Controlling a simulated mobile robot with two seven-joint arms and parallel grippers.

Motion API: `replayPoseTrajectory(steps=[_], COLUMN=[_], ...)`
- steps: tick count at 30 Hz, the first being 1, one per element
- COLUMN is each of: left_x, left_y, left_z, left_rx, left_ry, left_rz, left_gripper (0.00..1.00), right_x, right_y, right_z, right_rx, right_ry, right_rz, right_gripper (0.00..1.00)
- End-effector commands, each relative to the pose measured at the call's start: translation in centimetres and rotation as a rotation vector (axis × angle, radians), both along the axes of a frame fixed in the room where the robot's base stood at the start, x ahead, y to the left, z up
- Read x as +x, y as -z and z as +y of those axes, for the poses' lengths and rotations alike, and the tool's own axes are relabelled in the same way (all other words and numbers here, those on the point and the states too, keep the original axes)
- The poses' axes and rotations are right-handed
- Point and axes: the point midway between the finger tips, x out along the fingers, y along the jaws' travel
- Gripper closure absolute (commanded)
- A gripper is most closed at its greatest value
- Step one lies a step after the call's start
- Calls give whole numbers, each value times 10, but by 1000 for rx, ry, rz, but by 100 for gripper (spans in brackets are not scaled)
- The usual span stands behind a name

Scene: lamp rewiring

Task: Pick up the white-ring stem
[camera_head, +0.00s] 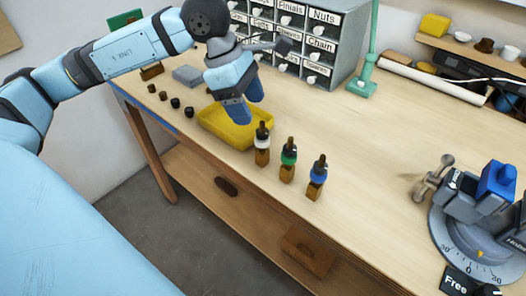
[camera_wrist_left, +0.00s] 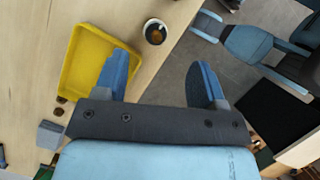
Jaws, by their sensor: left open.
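The white-ring stem (camera_head: 262,143) stands upright in a wooden block near the table's front edge, dark on top with a white ring. It also shows from above in the left wrist view (camera_wrist_left: 155,32), ahead of the fingers and roughly between their lines. My left gripper (camera_head: 246,112) is open and empty, with blue fingers, above the yellow tray's right part and left of the stem; it also shows in the wrist view (camera_wrist_left: 160,64). The gripper is apart from the stem.
A green-ring stem (camera_head: 288,156) and a blue-ring stem (camera_head: 318,174) stand to the right in their own blocks. The yellow tray (camera_head: 213,122) lies under the gripper. A drawer cabinet (camera_head: 345,40) stands behind. A round dial fixture (camera_head: 470,235) is at right. The middle table is clear.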

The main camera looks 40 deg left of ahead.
Motion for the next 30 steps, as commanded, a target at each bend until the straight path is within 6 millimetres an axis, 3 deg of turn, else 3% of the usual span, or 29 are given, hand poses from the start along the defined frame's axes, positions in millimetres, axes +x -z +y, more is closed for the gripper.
replayPoseTrajectory(steps=[3, 11, 19, 28, 29, 30], left_x=[2, 5, 11, 11, 11, 11], left_y=[19, 37, 75, 81, 81, 81], left_z=[-7, -13, -20, -22, -22, -22], left_rx=[-3, -3, -5, -3, -3, -3], left_ry=[1, 0, 1, 1, 1, 1], left_rz=[3, 2, 3, 1, 1, 1], left_gripper=[36, 36, 36, 36, 38, 47], right_x=[0, 0, 0, 0, 0, 0], right_y=[1, 0, -1, 0, 0, 0], right_z=[0, 1, 1, 1, 1, 1], right_rx=[-1, 0, 1, 1, 1, 1], right_ry=[0, 0, 0, 1, 1, 1], right_rz=[-1, -2, -2, -2, -2, -1], right_gripper=[57, 57, 57, 57, 57, 57])
